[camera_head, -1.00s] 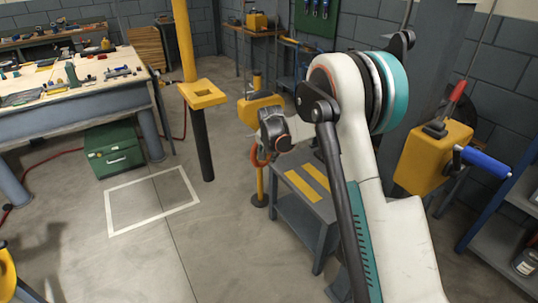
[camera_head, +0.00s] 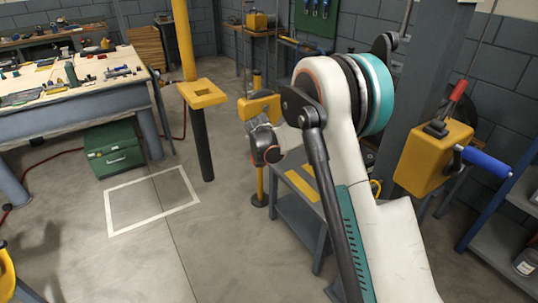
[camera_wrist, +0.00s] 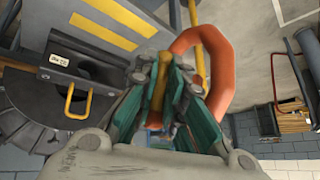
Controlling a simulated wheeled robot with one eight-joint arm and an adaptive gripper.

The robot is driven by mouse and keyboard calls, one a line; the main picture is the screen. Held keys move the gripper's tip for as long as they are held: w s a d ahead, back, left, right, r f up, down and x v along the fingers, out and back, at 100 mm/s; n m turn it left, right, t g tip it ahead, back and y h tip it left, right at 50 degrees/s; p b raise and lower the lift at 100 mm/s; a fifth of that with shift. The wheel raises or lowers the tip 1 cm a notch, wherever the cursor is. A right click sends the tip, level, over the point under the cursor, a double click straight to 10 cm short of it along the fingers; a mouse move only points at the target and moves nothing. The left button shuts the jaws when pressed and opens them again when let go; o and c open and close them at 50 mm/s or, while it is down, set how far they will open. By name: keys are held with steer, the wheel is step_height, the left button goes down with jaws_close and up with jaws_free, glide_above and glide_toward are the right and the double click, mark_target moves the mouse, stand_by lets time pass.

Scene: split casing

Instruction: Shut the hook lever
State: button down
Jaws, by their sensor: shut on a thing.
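In the wrist view a thick orange hook (camera_wrist: 222,62) curves around the right side of my gripper (camera_wrist: 162,72). A mustard-yellow bar, seemingly the hook lever (camera_wrist: 158,88), stands between my two teal fingers. The fingers are shut on it; their grip on its lower part is partly hidden. In the head view the yellow block (camera_head: 259,106) on the post shows behind my wrist. The hook, the lever and my fingers are hidden there by my arm.
A grey stand (camera_head: 299,215) with yellow stripes stands just beyond my arm. A yellow box with a blue handle (camera_head: 436,155) is at the right. A yellow post with a black base (camera_head: 203,145) stands left of my wrist. Floor inside the white outline (camera_head: 152,201) is clear.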

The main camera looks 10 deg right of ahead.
steer(key=shift+w+d+r+n+t+h, duration=0.15)
steer(key=shift+d+n+t+h, duration=0.35)
steer(key=shift+h, duration=0.75)
steer(key=shift+w+d+n+t+h, duration=0.1)
steer(key=shift+d+n+t+h, duration=0.15)
steer(key=shift+t+h, duration=0.75)
steer(key=shift+w+d+r+n+t+h, duration=0.15)
steer(key=shift+d+n+t+h, duration=0.25)
steer(key=shift+h, duration=1.05)
steer(key=c, duration=1.7)
jaws_free()
steer(key=shift+o, duration=0.2)
steer(key=shift+s, duration=0.1)
steer(key=v, duration=0.7)
steer(key=shift+a, duration=0.25)
steer(key=shift+s, duration=0.1)
